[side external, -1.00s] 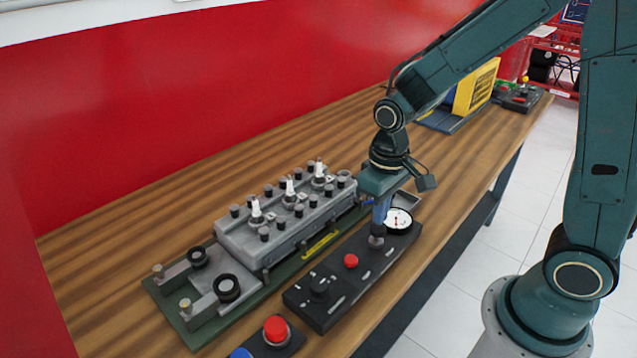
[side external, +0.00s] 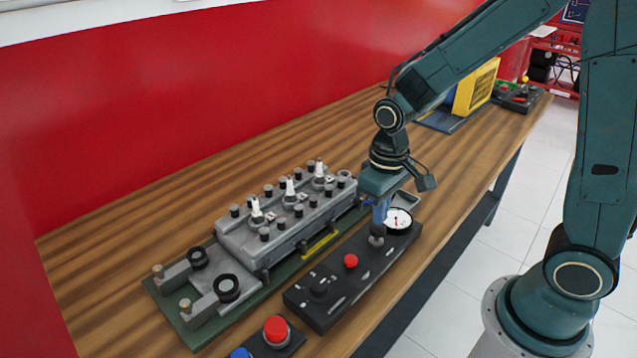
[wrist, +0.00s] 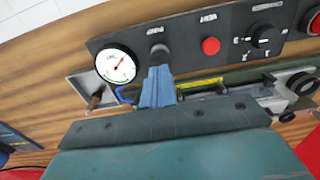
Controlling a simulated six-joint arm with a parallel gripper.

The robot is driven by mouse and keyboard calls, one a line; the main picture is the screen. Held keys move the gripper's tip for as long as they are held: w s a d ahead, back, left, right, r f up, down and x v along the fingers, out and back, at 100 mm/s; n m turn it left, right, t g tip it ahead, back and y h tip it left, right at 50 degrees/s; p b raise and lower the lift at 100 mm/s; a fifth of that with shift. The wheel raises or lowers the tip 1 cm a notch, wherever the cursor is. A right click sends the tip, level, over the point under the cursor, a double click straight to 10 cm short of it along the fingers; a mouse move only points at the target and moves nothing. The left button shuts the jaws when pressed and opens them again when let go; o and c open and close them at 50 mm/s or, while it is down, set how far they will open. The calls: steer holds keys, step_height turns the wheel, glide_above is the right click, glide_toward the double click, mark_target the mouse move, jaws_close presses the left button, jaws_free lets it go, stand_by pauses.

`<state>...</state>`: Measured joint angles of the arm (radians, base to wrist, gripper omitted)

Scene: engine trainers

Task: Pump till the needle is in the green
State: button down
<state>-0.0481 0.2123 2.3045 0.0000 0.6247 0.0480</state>
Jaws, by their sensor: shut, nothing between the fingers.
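The black control panel (side external: 335,300) lies along the front of the bench. A round white gauge (side external: 398,222) sits at its far end and also shows in the wrist view (wrist: 116,64). Its small needle is red, and a green mark shows near the dial's lower rim in the wrist view; I cannot read the needle exactly. The grey pump knob (side external: 376,241) is beside the gauge, and its top shows in the wrist view (wrist: 158,51). My gripper (side external: 379,229) is shut and empty, pointing down right over the knob. I cannot tell whether the fingertips touch it.
The panel also has a red button (side external: 351,261) and a black rotary knob (side external: 319,286). A grey engine block (side external: 280,220) stands close behind the panel. A large red button (side external: 276,330) is at the near end. The bench's back left is clear.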

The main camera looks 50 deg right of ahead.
mark_target(378, 228)
steer(key=shift+f, duration=0.25)
steer(key=shift+f, duration=1.35)
steer(key=shift+r, duration=1.6)
steer(key=shift+f, duration=0.35)
steer(key=shift+f, duration=1.2)
steer(key=shift+r, duration=1.6)
